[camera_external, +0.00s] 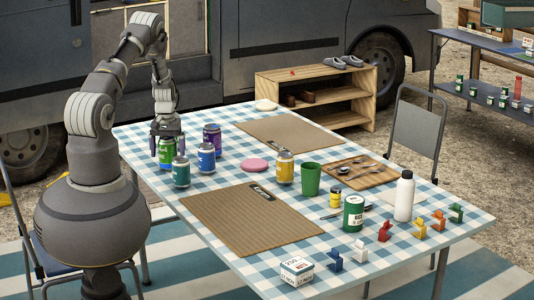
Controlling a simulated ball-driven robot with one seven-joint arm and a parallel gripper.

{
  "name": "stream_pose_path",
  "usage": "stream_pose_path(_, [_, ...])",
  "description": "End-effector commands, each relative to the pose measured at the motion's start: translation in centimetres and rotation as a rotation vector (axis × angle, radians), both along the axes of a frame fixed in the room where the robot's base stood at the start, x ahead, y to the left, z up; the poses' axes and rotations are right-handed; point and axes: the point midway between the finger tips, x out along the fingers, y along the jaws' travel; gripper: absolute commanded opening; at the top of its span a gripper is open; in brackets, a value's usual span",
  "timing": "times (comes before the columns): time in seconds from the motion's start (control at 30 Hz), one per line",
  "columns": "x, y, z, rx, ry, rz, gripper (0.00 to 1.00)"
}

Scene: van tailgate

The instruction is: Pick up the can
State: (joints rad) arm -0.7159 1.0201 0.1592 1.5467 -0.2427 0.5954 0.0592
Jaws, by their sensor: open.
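Several cans stand upright on the checked tablecloth near the table's left end: a green can (166,153), a purple can (212,138), a blue can (206,157) and a teal can (180,173). A yellow can (284,167) stands apart, nearer the middle. My gripper (167,142) points down at the green can and is open. Its fingers appear to be on either side of the green can's upper part. The can's top is hidden by the gripper, and I cannot tell whether the fingers touch it.
The blue-checked table (222,262) also holds two brown mats (250,220), a pink disc (255,165), a green cup (311,179), a wooden tray (350,181), a white bottle (404,196) and a dark green tin (353,213). The teal, blue and purple cans crowd the green one.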

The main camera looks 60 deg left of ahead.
Motion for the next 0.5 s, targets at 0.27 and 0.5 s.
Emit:
stream_pose_path(0.27, [0.05,0.04,-0.42,0.002,-0.001,0.000,0.92])
stream_pose_path(0.5, [0.05,0.03,-0.41,0.002,-0.001,-0.001,0.37])
